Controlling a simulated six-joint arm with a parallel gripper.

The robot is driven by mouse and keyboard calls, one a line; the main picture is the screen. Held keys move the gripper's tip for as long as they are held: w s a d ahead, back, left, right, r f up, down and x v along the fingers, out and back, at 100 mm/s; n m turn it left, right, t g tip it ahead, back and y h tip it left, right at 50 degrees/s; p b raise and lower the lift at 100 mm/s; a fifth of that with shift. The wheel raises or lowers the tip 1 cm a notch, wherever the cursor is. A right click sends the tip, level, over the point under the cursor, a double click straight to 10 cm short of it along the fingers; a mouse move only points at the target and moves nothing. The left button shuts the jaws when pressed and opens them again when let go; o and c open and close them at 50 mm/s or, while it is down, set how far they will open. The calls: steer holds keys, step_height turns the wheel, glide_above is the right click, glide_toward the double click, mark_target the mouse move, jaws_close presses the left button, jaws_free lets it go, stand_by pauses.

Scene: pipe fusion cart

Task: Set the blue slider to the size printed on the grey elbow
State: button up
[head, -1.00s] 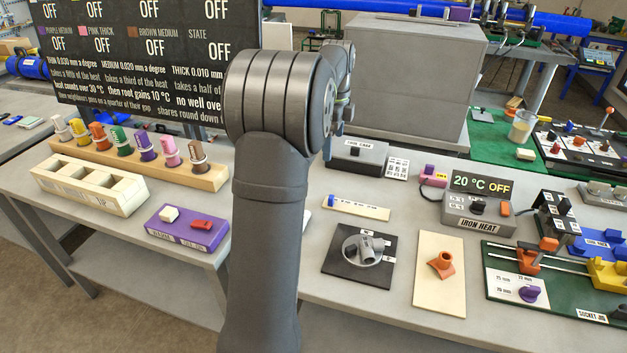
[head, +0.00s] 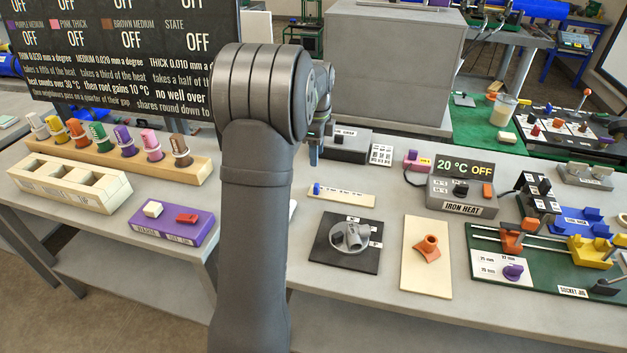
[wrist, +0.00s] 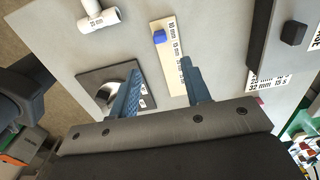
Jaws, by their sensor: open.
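The blue slider (head: 317,188) sits near the left end of a cream scale strip (head: 350,197). In the wrist view the slider (wrist: 159,37) is near the strip's upper end, beside printed mm marks too small to read surely. The grey elbow (head: 352,236) lies on a round grey rest on a black plate (head: 330,262), in front of the strip. I cannot read a size on it; in the wrist view my left finger partly covers it. My gripper (wrist: 161,68) is open and empty above the strip, its fingers apart and short of the slider in the picture.
A white pipe fitting (wrist: 97,15) with a printed mm label lies near the slider. An orange fitting (head: 428,248) on a cream board stands right of the black plate. A dark box (head: 350,145) stands behind the strip. The iron heat unit (head: 461,190) is further right.

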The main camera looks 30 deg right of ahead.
mark_target(317, 185)
step_height(317, 185, down, 12)
steer(key=shift+r, duration=0.25)
